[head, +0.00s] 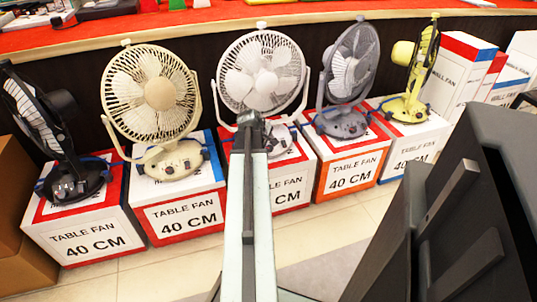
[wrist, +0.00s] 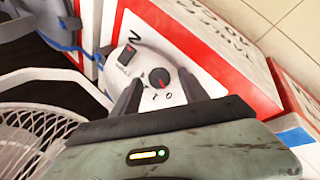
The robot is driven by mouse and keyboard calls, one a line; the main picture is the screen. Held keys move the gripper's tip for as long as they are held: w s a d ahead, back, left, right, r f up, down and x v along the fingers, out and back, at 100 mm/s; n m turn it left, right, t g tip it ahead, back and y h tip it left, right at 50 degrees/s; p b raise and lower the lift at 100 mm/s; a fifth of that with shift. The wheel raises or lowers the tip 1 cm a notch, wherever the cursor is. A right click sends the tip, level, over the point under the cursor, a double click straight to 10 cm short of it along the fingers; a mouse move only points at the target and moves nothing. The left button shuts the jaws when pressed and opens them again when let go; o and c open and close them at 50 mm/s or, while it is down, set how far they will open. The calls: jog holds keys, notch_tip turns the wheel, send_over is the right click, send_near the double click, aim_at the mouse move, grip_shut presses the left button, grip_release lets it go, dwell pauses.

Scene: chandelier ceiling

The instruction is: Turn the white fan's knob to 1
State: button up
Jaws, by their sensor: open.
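The white fan (head: 262,72) stands upright on its box in the middle of the row in the head view. Its white base (wrist: 132,50) fills the middle of the wrist view. The round dark knob (wrist: 159,76) carries a red mark, which appears to point toward the printed 0; the digit 1 sits beside the 0. My gripper (wrist: 157,80) is open, with one dark finger on each side of the knob. I cannot tell whether either finger touches it. In the head view, my gripper (head: 249,117) is in front of the fan's base and partly hides it.
A cream fan (head: 160,93) stands left of the white fan and a grey fan (head: 349,68) right of it, each on a box. A black fan (head: 50,130) and a yellow fan (head: 412,70) stand farther out. Tiled floor (head: 180,270) is clear in front.

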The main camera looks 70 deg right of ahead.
jog(key=shift+d+f, duration=0.1)
jog(key=shift+f, duration=0.05)
jog(key=shift+d, duration=0.1)
grip_shut()
jog(key=shift+p, duration=0.4)
jog(key=m+y+p, duration=0.1)
jog(key=m+y, duration=0.1)
jog(key=m, duration=0.1)
jog(key=shift+d+r+m+t+p, duration=0.2)
jog(key=shift+m+t+p, duration=0.1)
jog(key=shift+p, duration=0.05)
jog(key=shift+s+f+m+t+y+p, duration=0.1)
jog(key=shift+m+t+y+p, duration=0.65)
jog(key=shift+m, duration=1.05)
grip_release()
